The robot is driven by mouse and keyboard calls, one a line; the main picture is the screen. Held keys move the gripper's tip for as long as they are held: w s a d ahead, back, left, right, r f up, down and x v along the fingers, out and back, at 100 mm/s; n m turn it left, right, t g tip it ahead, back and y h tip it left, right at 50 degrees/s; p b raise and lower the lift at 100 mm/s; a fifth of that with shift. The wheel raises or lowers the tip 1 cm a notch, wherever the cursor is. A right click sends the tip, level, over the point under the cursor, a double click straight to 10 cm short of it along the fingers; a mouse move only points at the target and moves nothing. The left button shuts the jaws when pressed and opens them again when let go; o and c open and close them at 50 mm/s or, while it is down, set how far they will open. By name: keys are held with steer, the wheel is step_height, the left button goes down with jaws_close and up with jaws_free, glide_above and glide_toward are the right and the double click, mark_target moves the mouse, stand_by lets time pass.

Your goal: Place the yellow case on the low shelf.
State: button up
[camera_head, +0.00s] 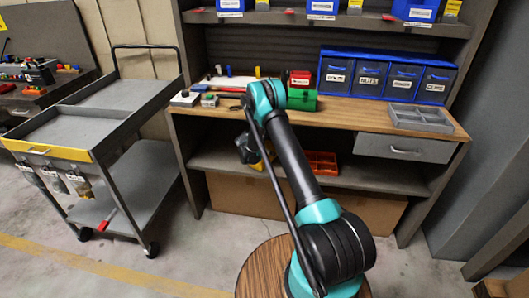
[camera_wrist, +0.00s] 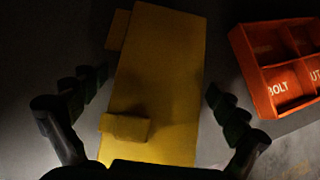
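The yellow case (camera_wrist: 165,75) fills the middle of the wrist view, over the grey surface of the low shelf (camera_wrist: 225,35). It appears to rest there, but its underside is hidden. My gripper (camera_wrist: 155,92) is open, with one dark finger on each side of the case and a narrow dark gap to each edge. In the head view my gripper (camera_head: 250,148) is at the low shelf (camera_head: 217,160) under the workbench. Only a sliver of the yellow case (camera_head: 263,163) shows there; my arm and gripper hide the rest.
An orange divided bin (camera_wrist: 268,75) sits right of the case, also in the head view (camera_head: 322,163). A cardboard box (camera_head: 375,213) stands beneath the shelf. The wooden benchtop (camera_head: 345,112) overhangs it. A grey cart (camera_head: 150,185) stands left. The shelf's right part is clear.

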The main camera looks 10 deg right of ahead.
steer(key=shift+r, duration=0.15)
steer(key=v, duration=1.2)
